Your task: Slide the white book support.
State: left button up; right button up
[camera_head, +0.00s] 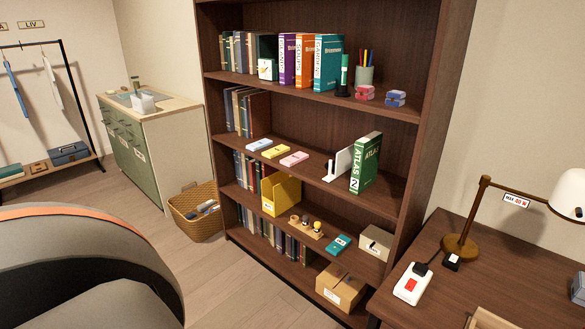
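The white book support (342,163) stands upright on the third shelf from the bottom of the dark brown bookcase. A flat foot shows low at its left. A thick green book marked ATLAS 2 (366,165) stands just to its right; I cannot tell if they touch. To its left, a blue, a yellow and a pink flat item (294,159) lie on the same shelf, with bare shelf between the pink one and the support. A row of books (246,112) stands at that shelf's left end. Neither of my grippers is in view.
Coloured binders (305,62) and a pen cup (365,75) stand on the shelf above. A yellow file holder (282,195) stands below. A cardboard box (340,289) sits at the bottom right. A desk (505,275) with a lamp (460,246) stands right; a basket (196,215) stands left.

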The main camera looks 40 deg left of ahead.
aim_at(344, 162)
jog(key=u, duration=1.15)
jog(key=i+j+z, duration=0.2)
jog(key=j+z, duration=0.15)
jog(key=j, duration=0.2)
